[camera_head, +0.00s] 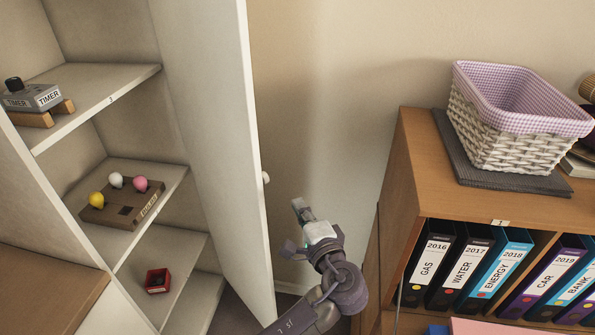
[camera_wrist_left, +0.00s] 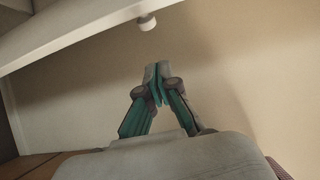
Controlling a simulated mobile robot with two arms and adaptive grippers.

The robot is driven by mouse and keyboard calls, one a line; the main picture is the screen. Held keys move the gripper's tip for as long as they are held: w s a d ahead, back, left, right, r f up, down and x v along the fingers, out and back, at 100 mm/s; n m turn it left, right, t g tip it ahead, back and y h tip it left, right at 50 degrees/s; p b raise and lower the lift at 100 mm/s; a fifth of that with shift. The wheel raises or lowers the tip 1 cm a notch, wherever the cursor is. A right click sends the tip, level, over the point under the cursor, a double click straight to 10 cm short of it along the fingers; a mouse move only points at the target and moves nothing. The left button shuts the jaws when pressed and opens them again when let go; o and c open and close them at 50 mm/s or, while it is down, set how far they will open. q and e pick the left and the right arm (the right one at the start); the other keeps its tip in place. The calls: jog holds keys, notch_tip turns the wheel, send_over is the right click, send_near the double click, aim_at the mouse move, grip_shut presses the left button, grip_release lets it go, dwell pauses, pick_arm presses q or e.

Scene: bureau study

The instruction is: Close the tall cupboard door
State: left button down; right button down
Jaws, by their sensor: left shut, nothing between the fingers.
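The tall white cupboard stands open on the left of the head view, its shelves showing. Its white door (camera_head: 215,130) stands swung out on the cupboard's right side, with a small round knob (camera_head: 266,177) on the edge of its outer face. The door edge (camera_wrist_left: 80,32) and knob (camera_wrist_left: 147,22) also show at the top of the left wrist view. My left gripper (camera_head: 301,208) is shut and empty, on the outer side of the door, right of and below the knob in the head view. It also shows in the wrist view (camera_wrist_left: 157,70), apart from the knob. My right gripper is not in view.
Shelves hold a timer (camera_head: 32,97), a board with coloured bulbs (camera_head: 122,202) and a small red box (camera_head: 158,281). A wooden bookcase (camera_head: 405,160) with binders and a wicker basket (camera_head: 510,125) stands right of my left arm. Bare wall lies behind the gap.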

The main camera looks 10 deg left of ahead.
pick_arm(q)
jog(key=w+a+r+p, duration=0.3)
jog(key=w+a+p, duration=0.15)
jog(key=w, duration=0.35)
jog(key=shift+y, duration=0.3)
jog(key=s+a+p, duration=0.2)
jog(key=s+a, duration=0.1)
jog(key=shift+f, duration=0.35)
jog(key=shift+d, duration=0.1)
